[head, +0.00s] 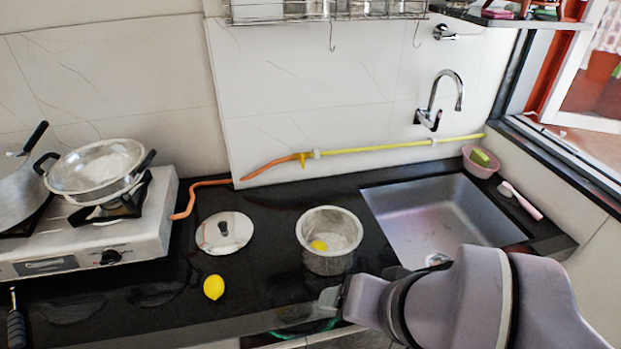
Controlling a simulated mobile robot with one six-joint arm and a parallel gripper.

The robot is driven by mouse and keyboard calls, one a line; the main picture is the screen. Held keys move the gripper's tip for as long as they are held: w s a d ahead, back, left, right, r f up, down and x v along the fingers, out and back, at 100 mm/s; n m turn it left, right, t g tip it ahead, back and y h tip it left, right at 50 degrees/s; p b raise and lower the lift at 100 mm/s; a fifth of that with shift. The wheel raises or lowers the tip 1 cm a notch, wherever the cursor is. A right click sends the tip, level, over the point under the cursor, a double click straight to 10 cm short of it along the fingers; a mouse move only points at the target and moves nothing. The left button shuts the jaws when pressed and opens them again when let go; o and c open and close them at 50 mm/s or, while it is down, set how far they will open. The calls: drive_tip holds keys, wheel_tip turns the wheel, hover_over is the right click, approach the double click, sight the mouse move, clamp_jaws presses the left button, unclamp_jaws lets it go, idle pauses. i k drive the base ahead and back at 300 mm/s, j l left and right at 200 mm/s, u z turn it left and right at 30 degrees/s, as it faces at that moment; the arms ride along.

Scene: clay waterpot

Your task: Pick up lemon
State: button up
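A yellow lemon (214,287) lies on the black countertop (160,312), near its front edge and left of the steel pot. My gripper (328,299) shows at the end of my arm, in front of the pot and to the right of the lemon, apart from it. Only a small part of the gripper shows, and I cannot tell whether its fingers are open or shut. A smaller yellow patch (319,245) shows inside the steel pot (330,262); I cannot tell whether it is a second lemon or a reflection.
A flat metal lid (224,233) lies behind the lemon. A gas stove (90,240) with pans stands at the left. A sink (440,225) lies at the right. The counter between lemon and pot is clear.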

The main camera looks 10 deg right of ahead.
sight(215, 286)
drive_tip(key=j+u, duration=0.15)
drive_tip(key=j, duration=0.3)
drive_tip(key=i+j+u, duration=0.1)
drive_tip(key=j, duration=0.3)
drive_tip(key=j+u, duration=0.15)
drive_tip(key=j, duration=0.3)
drive_tip(key=i+j+u, duration=0.15)
drive_tip(key=j, duration=0.25)
drive_tip(key=i+j+u, duration=0.1)
drive_tip(key=j, duration=0.3)
